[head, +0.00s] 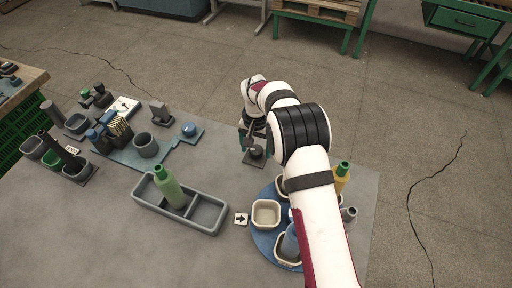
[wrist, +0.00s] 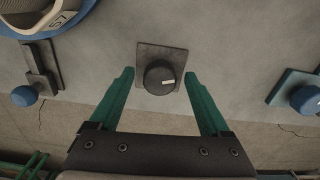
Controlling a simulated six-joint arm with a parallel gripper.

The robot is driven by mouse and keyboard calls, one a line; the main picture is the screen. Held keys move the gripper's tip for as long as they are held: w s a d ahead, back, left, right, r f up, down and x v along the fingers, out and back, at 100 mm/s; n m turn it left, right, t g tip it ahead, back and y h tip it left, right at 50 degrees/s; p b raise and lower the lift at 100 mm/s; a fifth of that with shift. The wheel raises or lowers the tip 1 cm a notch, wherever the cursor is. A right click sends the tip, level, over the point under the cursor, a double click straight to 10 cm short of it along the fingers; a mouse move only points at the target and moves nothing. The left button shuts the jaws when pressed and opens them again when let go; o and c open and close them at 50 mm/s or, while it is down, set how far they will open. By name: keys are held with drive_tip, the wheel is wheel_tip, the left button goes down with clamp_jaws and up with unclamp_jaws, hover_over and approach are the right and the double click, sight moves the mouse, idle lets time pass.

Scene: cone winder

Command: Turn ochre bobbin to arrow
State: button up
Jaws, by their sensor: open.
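The ochre bobbin (head: 341,178), a yellow bottle-like shape with a green top, stands at the right of the round blue turntable (head: 257,240), partly hidden by my arm. A card with a black arrow (head: 241,219) lies at the turntable's left edge, beside an empty cream cup (head: 266,214). A dark round knob (wrist: 158,79) with a pale mark pointing right sits on a square plate (wrist: 150,50); it also shows in the head view (head: 256,152). My gripper (wrist: 158,74) is open, with one green finger on each side of the knob. Contact is not visible.
A grey tray (head: 205,219) with a green bottle (head: 168,184) is to the left. A blue knob (head: 189,129) on a plate stands left of the dark knob. Several fixtures fill the far left.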

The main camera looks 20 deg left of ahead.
drive_tip(key=shift+f, duration=0.15)
clamp_jaws()
idle(0.4)
drive_tip(key=shift+n, duration=0.3)
drive_tip(key=n, duration=0.3)
drive_tip(key=shift+d, duration=0.1)
drive_tip(key=n, duration=0.3)
drive_tip(key=shift+n, duration=0.4)
drive_tip(key=n, duration=0.6)
drive_tip(key=shift+w+d+n, duration=0.1)
drive_tip(key=shift+w+n, duration=0.05)
drive_tip(key=shift+n, duration=0.25)
